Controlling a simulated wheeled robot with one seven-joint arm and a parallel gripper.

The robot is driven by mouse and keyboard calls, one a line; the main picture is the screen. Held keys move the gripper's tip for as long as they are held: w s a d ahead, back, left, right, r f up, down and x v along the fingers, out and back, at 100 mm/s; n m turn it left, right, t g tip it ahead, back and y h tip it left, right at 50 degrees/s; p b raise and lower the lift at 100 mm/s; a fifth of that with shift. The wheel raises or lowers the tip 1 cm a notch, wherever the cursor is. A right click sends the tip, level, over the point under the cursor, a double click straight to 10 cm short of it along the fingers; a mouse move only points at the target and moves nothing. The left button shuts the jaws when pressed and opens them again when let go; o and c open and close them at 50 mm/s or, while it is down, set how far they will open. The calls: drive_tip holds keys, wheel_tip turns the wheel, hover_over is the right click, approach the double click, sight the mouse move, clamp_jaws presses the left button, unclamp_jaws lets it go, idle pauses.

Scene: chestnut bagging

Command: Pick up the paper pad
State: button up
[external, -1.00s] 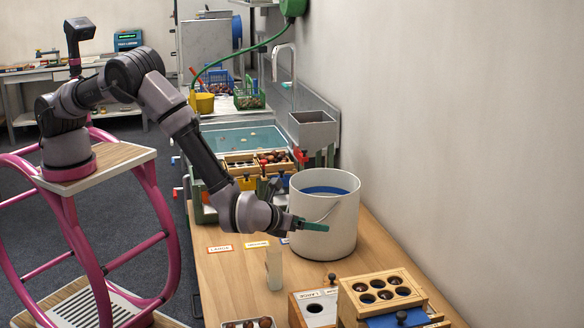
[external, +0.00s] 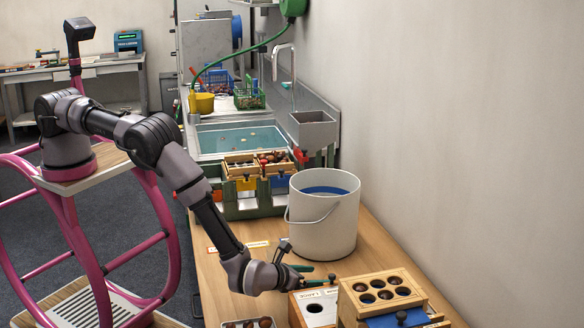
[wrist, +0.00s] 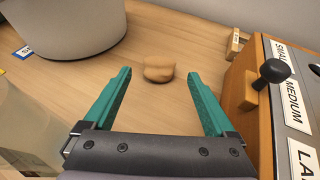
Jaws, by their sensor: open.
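A small tan, lumpy piece that looks like the paper pad (wrist: 158,68) lies on the wooden table in the wrist view. It sits ahead of my gripper (wrist: 159,75), between the lines of the two green fingers. The fingers are spread wide and empty, with the pad apart from them. In the external view my gripper (external: 309,275) is low over the table, between the white bucket and the labelled box. I cannot make out the pad there.
The white bucket (external: 322,226) stands behind the gripper. The wooden box with size labels (wrist: 288,100) is close on the right, its black knob (wrist: 272,72) near the right finger. A pale translucent object (wrist: 22,125) stands close on the left. Bare table (wrist: 140,40) lies ahead.

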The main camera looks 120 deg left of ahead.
drive_tip(key=x, duration=0.5)
drive_tip(key=shift+w+a+f, duration=0.1)
drive_tip(key=shift+a, duration=0.15)
drive_tip(key=shift+c, duration=0.3)
drive_tip(key=c, duration=1.3)
